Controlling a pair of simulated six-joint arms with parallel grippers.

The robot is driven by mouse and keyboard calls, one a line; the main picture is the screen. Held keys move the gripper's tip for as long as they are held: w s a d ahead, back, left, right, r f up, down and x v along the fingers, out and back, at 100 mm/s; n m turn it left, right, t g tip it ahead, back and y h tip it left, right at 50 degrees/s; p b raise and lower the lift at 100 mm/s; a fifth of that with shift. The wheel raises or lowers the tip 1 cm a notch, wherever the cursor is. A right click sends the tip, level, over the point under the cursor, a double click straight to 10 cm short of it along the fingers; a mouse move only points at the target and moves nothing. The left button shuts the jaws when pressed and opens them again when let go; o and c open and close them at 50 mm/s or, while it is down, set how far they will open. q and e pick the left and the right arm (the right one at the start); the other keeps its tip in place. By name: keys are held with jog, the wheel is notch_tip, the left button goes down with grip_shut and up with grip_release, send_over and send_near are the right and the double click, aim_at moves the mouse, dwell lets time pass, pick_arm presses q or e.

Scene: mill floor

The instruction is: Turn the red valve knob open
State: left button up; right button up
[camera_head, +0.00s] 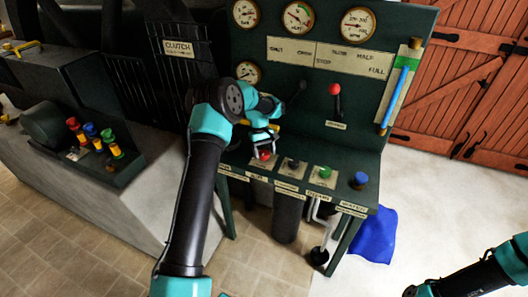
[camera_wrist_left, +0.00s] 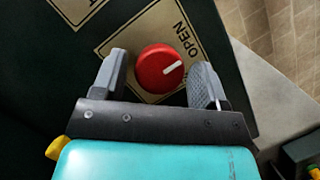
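The red valve knob (camera_head: 265,155) sits on the sloped front shelf of the green control panel, at the left of a row of knobs. In the left wrist view the red knob (camera_wrist_left: 159,69) is round, with a white pointer mark directed toward the printed word OPEN. My left gripper (camera_head: 263,143) is right over it; the left wrist view shows the open fingers (camera_wrist_left: 160,82) on either side of the knob, with gaps between them and it. My right gripper (camera_head: 412,292) is dark and partly cut off at the lower right, far from the panel.
Black (camera_head: 293,163), green (camera_head: 324,172) and blue (camera_head: 360,180) knobs stand to the right on the shelf. A red-topped lever (camera_head: 335,90) and gauges (camera_head: 298,15) are above. A blue cloth-like thing (camera_head: 375,236) lies on the floor. Coloured knobs (camera_head: 90,130) stand on the left console.

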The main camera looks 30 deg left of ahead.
pick_arm(q)
jog(key=shift+o, duration=0.5)
jog(key=shift+r, duration=0.1)
jog(key=v, duration=1.7)
jog(key=shift+r, duration=0.15)
